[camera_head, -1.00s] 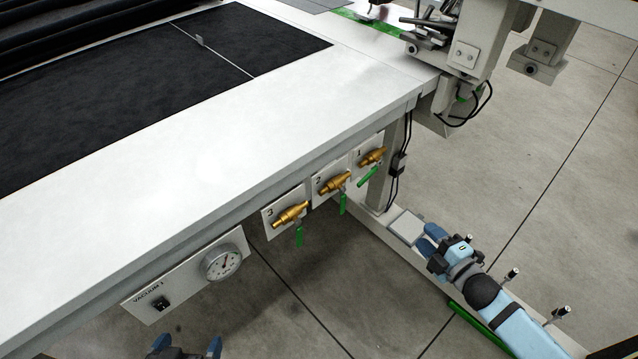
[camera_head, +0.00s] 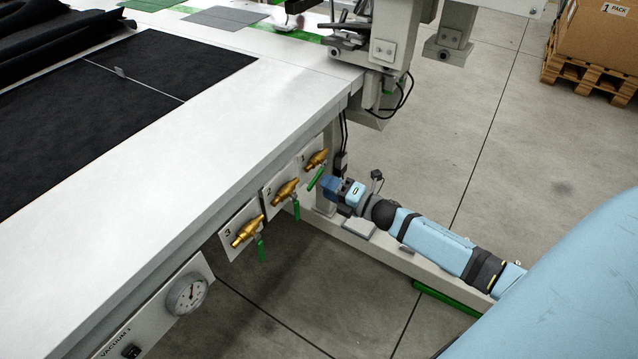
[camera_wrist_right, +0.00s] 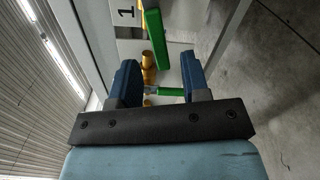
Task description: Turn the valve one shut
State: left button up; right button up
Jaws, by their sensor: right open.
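Valve one (camera_head: 316,160) is a brass valve on a plate marked 1 under the table edge. Its green handle (camera_head: 316,179) slants down to the left. My right gripper (camera_head: 328,187) is just to the right of this handle, with its fingers toward it. In the right wrist view, the open fingers (camera_wrist_right: 160,76) point at the plate marked 1 (camera_wrist_right: 126,12). A green handle (camera_wrist_right: 157,40) lies beyond the fingertips, and a second green piece shows between the fingers; I cannot tell whether anything touches. My left gripper is out of view.
Valve two (camera_head: 285,189) and valve three (camera_head: 246,232) sit to the left, their green handles hanging down. A table leg and a low beam (camera_head: 365,240) are close to my right arm. A pallet (camera_head: 590,80) stands far right.

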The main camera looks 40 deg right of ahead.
aim_at(316, 181)
jog(key=shift+x, duration=1.7)
grip_shut()
